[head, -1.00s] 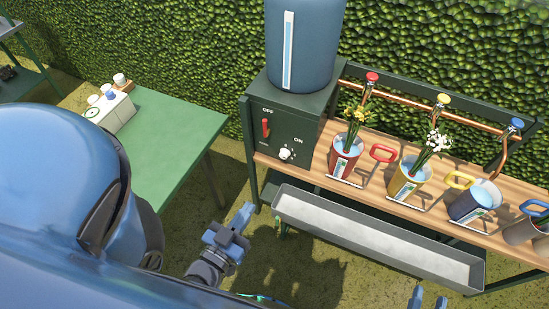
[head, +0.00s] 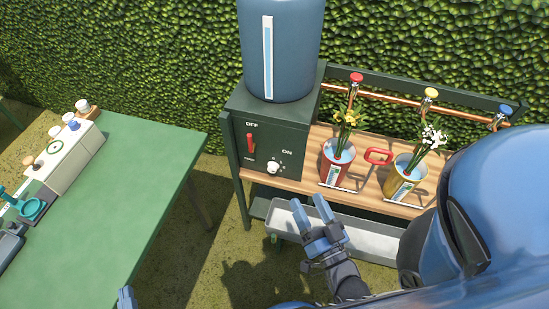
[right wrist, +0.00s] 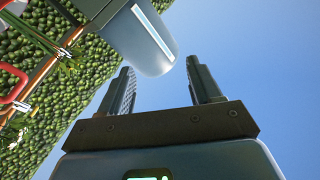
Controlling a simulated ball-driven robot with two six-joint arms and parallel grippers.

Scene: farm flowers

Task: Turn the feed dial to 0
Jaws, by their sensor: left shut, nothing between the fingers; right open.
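The feed dial (head: 274,168) is a small white knob on the front of a dark green control box (head: 268,125). Its marks are too small to read, so I cannot tell its setting. My right gripper (head: 319,212) is open and empty, below and to the right of the dial in the head view, in front of the bench and clear of the dial. In the right wrist view its two fingers (right wrist: 159,88) point up, with nothing between them. Only the tip of my left gripper (head: 126,297) shows at the bottom edge, shut and empty, near the green table.
A red lever (head: 250,147) sits beside the dial under OFF. A blue tank (head: 281,50) tops the box. Red (head: 337,160) and yellow (head: 404,177) flower pots stand on the bench. A grey trough (head: 375,238) hangs below. A green table (head: 140,190) stands at left.

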